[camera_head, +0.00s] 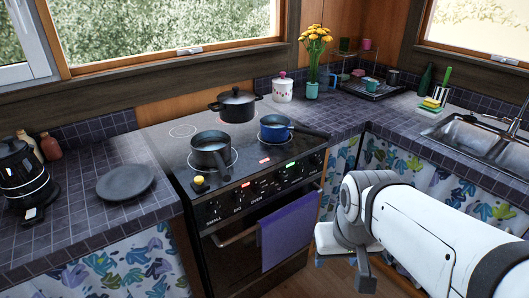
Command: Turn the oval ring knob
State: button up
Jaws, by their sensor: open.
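A black cooker (222,256) stands at the middle left, with a row of dark knobs along its slanted front panel (262,188). White lettering and small red and green lights show on the panel. The knobs are too small for me to tell which one is the oval ring knob. My gripper (345,270) is at the lower right, at the end of my white arm. It is open, with nothing seen in it. It is in front of the cooker's right side, lower in the picture than the knobs and apart from them.
A dark saucepan (211,150), a blue pan (276,128) and a lidded black pot (235,103) stand on the cooker top. A purple towel (288,230) hangs on the oven handle (235,237). Tiled counters flank the cooker, with a grey plate (126,183) on the left.

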aim_at(316, 162)
jog(key=k, duration=0.6)
jog(key=z, duration=0.3)
jog(key=i, duration=1.6)
jog(key=z, duration=0.3)
